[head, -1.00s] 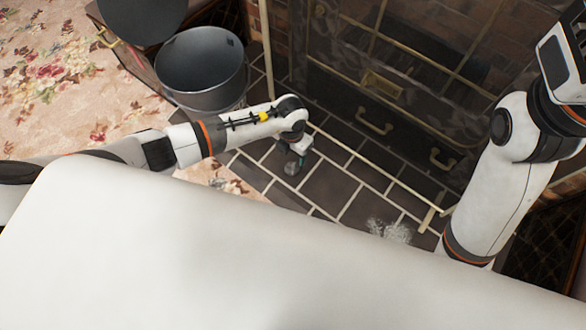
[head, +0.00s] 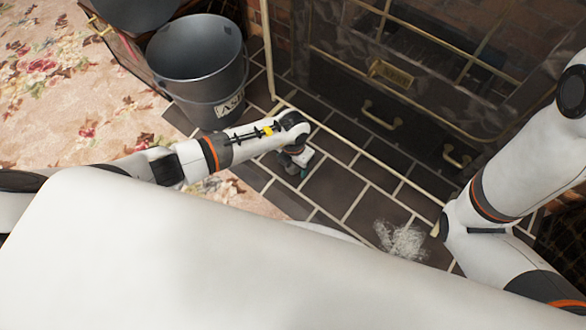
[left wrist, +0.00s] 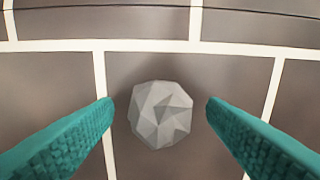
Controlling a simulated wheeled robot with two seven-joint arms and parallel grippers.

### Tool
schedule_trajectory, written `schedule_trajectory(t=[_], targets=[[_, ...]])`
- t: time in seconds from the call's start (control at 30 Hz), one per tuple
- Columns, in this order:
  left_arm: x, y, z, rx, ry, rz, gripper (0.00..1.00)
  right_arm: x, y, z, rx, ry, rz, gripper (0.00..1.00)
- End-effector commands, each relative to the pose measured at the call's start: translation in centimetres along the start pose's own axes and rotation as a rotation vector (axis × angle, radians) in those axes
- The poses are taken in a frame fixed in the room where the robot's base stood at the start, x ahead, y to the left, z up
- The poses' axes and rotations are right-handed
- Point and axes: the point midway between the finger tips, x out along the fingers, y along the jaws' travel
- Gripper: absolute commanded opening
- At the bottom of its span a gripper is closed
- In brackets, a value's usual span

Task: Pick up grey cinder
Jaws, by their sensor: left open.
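The grey cinder (left wrist: 160,114) is a small faceted lump on the dark hearth tiles in the left wrist view. It lies between the two teal fingers of my left gripper (left wrist: 160,108), with a gap on each side. My left gripper (head: 298,175) is open and points down at the tiles in the head view. The cinder cannot be made out in the head view. My right arm shows at the right, but its gripper is out of view.
A dark metal ash bucket (head: 200,75) stands left of my left gripper. A pale ash patch (head: 402,240) lies on the tiles to the right. The fireplace front with brass handles (head: 380,115) and a brass rail (head: 375,165) stands behind. A floral rug (head: 60,70) lies at left.

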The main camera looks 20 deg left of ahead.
Motion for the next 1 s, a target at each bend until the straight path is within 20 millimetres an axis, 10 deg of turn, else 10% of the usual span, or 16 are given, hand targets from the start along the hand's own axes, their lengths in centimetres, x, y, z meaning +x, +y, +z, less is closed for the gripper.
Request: schedule_trajectory(t=[0.23, 0.53, 1.0], targets=[[0.0, 0.0, 0.0, 0.000, 0.000, 0.000, 0.66, 0.0, 0.0, 0.0, 0.000, -0.001, 0.000, 0.63], [0.0, 0.0, 0.0, 0.001, 0.000, 0.000, 0.19, 0.0, 0.0, 0.1, 0.000, -0.001, 0.001, 0.63], [-1.1, 0.0, -0.1, 0.001, 0.001, -0.001, 0.18, 0.8, -0.1, -0.2, 0.001, -0.002, 0.000, 0.63]])
